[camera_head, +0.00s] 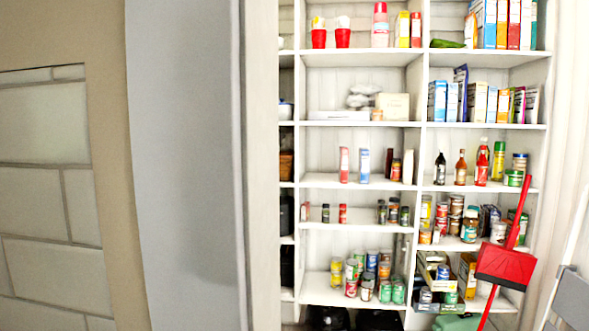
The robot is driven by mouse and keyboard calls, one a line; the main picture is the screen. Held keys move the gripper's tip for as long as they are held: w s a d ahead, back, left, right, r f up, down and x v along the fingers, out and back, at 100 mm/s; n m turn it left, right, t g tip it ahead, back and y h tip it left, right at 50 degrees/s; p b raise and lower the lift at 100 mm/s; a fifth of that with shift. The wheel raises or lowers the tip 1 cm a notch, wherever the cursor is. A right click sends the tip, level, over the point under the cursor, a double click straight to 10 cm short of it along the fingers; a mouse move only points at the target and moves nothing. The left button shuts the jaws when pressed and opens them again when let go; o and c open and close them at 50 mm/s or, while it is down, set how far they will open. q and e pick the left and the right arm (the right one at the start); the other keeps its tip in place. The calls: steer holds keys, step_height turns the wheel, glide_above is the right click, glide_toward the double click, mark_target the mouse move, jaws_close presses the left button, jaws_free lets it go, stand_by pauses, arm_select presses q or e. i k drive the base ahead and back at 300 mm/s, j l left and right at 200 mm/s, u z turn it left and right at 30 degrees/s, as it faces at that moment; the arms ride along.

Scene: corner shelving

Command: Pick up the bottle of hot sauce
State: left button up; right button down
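Several bottles stand upright on a white shelf in the right-hand bay, at about mid-height of the unit. They include a dark bottle (440,169), a reddish-brown bottle with a narrow neck (461,168) and a larger red bottle (482,164). The labels are too small to read, so I cannot tell for certain which one is the hot sauce. Neither of my grippers is in view, and nothing is seen touching the bottles.
A tall green and yellow can (498,161) and short cans stand right of the bottles. A red dustpan (505,266) with a long handle stands before the lower right shelves. Cans and jars crowd the lower shelves.

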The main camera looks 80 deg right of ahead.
mark_target(481, 166)
steer(key=l+z, duration=0.2)
steer(key=z, duration=0.2)
steer(key=k+l+z, duration=0.1)
steer(key=z, duration=0.35)
steer(key=l+z, duration=0.55)
steer(key=z, duration=0.3)
steer(key=i+l+z, duration=0.3)
steer(key=l, duration=0.25)
steer(key=i+l+z, duration=0.25)
steer(key=l, duration=0.3)
steer(key=i+l+z, duration=0.15)
steer(key=l+z, duration=0.15)
steer(key=l, duration=0.2)
steer(key=i+l+z, duration=0.3)
steer(key=i+l, duration=0.05)
steer(key=l, duration=0.05)
